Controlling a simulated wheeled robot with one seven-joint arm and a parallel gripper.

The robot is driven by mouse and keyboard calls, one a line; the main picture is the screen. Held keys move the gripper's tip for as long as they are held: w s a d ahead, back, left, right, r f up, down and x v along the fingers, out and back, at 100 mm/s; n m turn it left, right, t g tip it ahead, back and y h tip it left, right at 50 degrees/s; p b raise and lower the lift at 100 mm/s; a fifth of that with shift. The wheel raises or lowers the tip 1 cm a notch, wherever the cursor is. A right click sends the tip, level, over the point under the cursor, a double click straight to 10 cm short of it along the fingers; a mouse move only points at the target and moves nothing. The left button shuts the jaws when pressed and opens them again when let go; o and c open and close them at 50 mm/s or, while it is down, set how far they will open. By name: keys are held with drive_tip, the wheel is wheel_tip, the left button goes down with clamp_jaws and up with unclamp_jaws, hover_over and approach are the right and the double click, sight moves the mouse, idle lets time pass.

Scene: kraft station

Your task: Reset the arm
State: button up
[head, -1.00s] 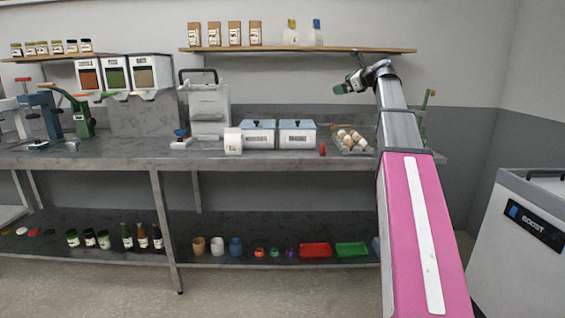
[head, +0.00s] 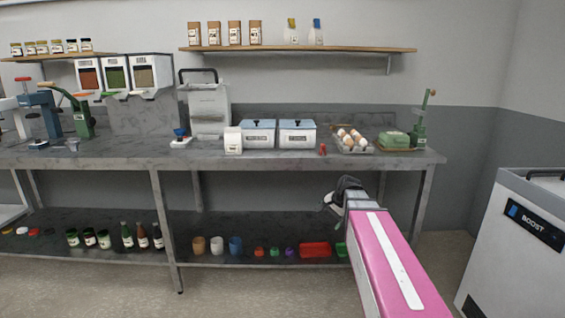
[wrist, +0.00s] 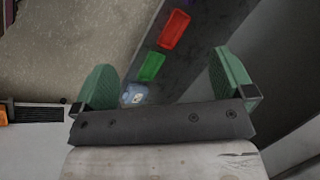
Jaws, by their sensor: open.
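In the wrist view, my gripper (wrist: 160,88) is open, its two green fingers wide apart with nothing between them on hold. The end of the arm shows as a dark shape before the bench's front edge; the fingers are not clear there. Past the fingers, the wrist view shows the lower shelf with a red tray (wrist: 173,29), a green tray (wrist: 151,66) and a pale blue item (wrist: 134,93).
On the bench stand two blue-lidded boxes (head: 258,135), a tray of eggs (head: 352,140) and a green press (head: 420,125). A white BOOST cabinet (head: 515,240) is at the right. Several jars and bottles line the lower shelf. Floor is clear at the left front.

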drive_tip(key=s+f+n+g+h, duration=0.3)
drive_tip(key=s+f+n, duration=0.5)
drive_tip(key=s+f, duration=0.6)
drive_tip(key=s, duration=0.3)
drive_tip(key=shift+s+f, duration=0.2)
drive_tip(key=shift+f, duration=0.2)
